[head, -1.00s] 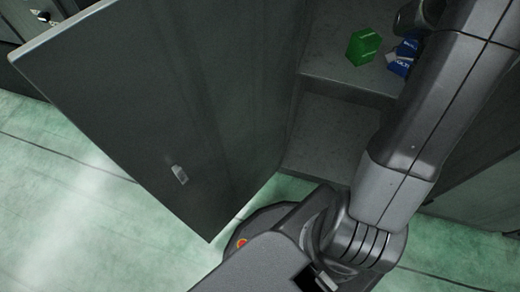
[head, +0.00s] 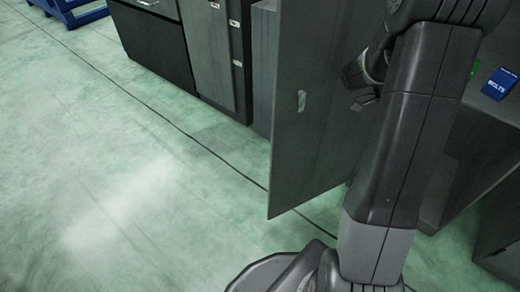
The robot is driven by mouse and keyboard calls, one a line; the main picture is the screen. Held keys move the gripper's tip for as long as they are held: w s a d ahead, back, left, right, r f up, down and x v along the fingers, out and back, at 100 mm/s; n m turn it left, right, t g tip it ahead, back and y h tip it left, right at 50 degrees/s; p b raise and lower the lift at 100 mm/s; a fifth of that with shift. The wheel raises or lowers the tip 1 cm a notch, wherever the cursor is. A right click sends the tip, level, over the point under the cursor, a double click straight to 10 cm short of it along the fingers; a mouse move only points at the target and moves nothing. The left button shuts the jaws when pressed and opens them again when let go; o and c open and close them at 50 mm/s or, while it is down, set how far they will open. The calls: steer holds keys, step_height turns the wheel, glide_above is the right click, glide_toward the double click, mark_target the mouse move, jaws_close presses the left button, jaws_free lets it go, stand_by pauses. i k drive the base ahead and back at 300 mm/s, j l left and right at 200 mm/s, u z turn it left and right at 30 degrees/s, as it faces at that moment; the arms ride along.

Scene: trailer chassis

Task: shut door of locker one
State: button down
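A grey locker door (head: 315,110) stands wide open, upright, left of my arm, with a small pale handle or tag (head: 301,101) on its face. I cannot read a number on it. The open locker's shelf (head: 485,103) shows at right behind my arm. A dark end part of my arm, perhaps my gripper (head: 362,82), is in front of the door's right part in the picture. Its fingers cannot be made out, and I cannot tell whether it touches the door. My arm hides the door's hinge side.
A blue box marked bolts (head: 502,82) lies on the shelf, with a sliver of a green box (head: 475,67) beside it. Dark cabinets (head: 205,50) and a blue frame (head: 70,10) stand at the back. The green floor (head: 110,150) at left is clear.

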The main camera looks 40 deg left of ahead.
mark_target(315, 151)
steer(key=k+j+u, duration=0.1)
steer(key=k+u, duration=0.2)
steer(key=k+j+u, duration=0.3)
steer(key=i+j+u, duration=0.1)
steer(key=i+j, duration=0.15)
steer(key=j, duration=0.15)
steer(key=i+j, duration=0.25)
steer(key=j+u, duration=0.05)
steer(key=j, duration=0.1)
